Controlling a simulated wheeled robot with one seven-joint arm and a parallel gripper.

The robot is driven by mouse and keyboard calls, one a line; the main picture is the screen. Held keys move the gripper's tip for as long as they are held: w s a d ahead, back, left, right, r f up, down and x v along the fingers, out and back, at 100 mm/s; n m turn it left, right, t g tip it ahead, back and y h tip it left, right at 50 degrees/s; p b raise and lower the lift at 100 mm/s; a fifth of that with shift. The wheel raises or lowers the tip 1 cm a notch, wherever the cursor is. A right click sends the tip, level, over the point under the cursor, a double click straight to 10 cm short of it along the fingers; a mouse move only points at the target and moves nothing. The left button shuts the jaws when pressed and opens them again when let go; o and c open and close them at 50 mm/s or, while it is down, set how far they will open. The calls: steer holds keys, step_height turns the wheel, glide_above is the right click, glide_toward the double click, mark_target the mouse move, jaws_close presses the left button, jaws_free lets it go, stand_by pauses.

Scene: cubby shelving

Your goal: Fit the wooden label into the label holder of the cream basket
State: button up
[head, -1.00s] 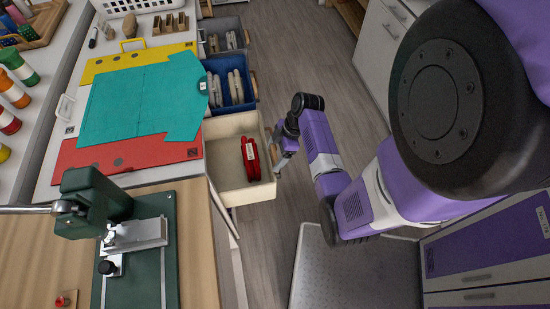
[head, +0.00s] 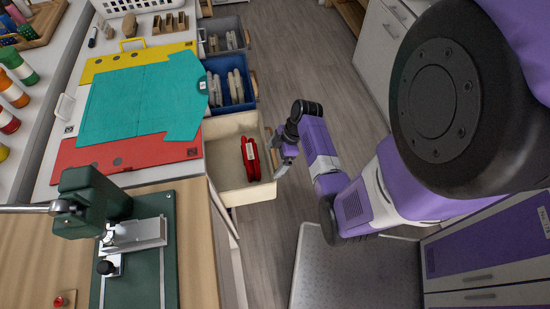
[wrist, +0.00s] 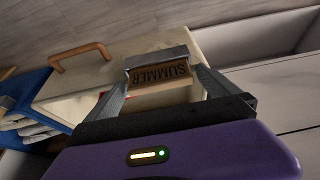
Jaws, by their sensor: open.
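The cream basket (head: 228,188) is pulled out of the shelving, with a red folded item (head: 250,158) inside. In the wrist view its front panel (wrist: 75,93) shows behind my fingers. The wooden label (wrist: 163,75), marked SUMMER, reads upside down there. It appears to sit inside the grey metal label holder (wrist: 157,53); how fully it is seated I cannot tell. My gripper (wrist: 163,68) is open, with one finger on each side of the label. In the head view my gripper (head: 281,168) is just right of the basket front; the label is hidden there.
The cream basket's wooden handle (wrist: 80,54) is left of the holder in the wrist view. A blue basket (head: 231,92) and a grey basket (head: 224,44) stand open beyond it. A green press (head: 100,225) is on the bench. Floor right of the baskets is clear.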

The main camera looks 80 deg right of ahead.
steer(key=v, duration=1.2)
steer(key=shift+m+h, duration=0.6)
steer(key=w+a+f, duration=0.2)
steer(key=a, duration=0.1)
steer(key=w+a+f, duration=0.1)
steer(key=a, duration=0.1)
steer(key=shift+a+f, duration=0.15)
steer(key=shift+a, duration=0.1)
steer(key=w+a+r+m+t+h, duration=0.1)
steer(key=a+r+m+t+h, duration=0.15)
steer(key=a, duration=1.15)
steer(key=s+a+r+t, duration=0.1)
steer(key=a+r, duration=0.3)
steer(key=r, duration=0.4)
steer(key=s+a+r+t+y, duration=0.1)
steer(key=a+r+t, duration=0.3)
steer(key=r, duration=0.4)
steer(key=s+a+r+t+y, duration=0.1)
steer(key=s+a+r+t, duration=0.2)
steer(key=a+r, duration=0.3)
steer(key=shift+s+r+m, duration=0.15)
steer(key=shift+r+m, duration=0.3)
steer(key=shift+r, duration=0.45)
